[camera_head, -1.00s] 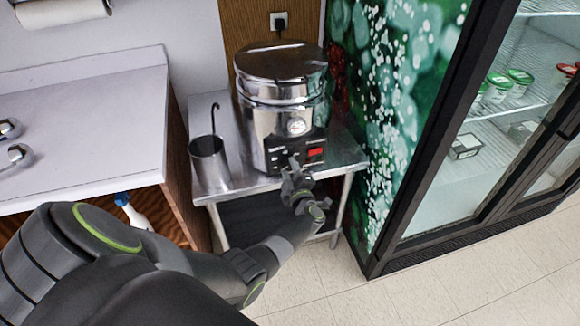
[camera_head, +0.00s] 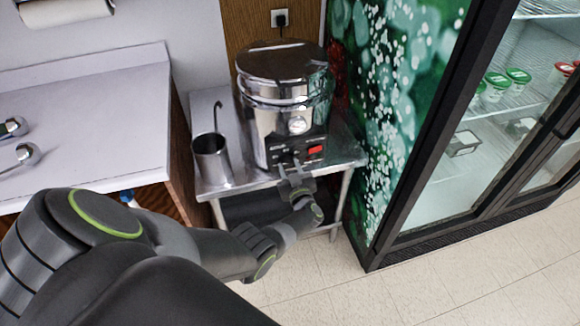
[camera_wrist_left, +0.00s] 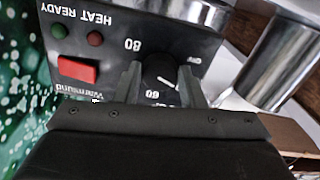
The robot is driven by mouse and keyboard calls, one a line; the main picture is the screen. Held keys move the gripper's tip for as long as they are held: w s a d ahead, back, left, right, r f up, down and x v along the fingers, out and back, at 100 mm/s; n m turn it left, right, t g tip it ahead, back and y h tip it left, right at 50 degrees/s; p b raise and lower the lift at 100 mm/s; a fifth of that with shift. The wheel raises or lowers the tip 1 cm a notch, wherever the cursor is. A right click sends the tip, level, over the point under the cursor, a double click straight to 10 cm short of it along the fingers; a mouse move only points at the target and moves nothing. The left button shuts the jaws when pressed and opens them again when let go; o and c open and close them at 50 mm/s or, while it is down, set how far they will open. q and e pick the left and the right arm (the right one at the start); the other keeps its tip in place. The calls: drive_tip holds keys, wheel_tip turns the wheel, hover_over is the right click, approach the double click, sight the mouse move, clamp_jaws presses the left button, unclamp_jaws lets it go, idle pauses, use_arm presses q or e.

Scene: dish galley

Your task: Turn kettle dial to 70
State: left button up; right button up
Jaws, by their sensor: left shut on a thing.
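The kettle (camera_head: 270,122) is a shiny steel pot with a dark lid, upright on a steel table. Its black control panel (camera_wrist_left: 103,40) shows upside down in the left wrist view. The dark round dial (camera_wrist_left: 158,68) on the panel has a white pointer line, with "80" and "60" printed around it; I cannot tell its exact reading. My left gripper (camera_head: 290,166) is at the panel's front. In the left wrist view the left gripper's fingers (camera_wrist_left: 160,84) are shut on the dial, one on each side. My right gripper is not in view.
A red switch (camera_wrist_left: 77,70) and two small lamps sit beside the dial. A steel cup (camera_head: 211,160) with a ladle stands left of the kettle on the steel table (camera_head: 343,152). A glass-door fridge (camera_head: 450,160) stands at the right, a counter (camera_head: 85,120) at the left.

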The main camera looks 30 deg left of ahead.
use_arm(q)
drive_tip(key=shift+m, duration=0.8)
drive_tip(key=o, duration=1)
drive_tip(key=shift+c, duration=0.2)
drive_tip(key=p+v, duration=0.2)
drive_tip(key=v, duration=1.5)
drive_tip(key=shift+d, duration=0.2)
drive_tip(key=shift+s, duration=0.1)
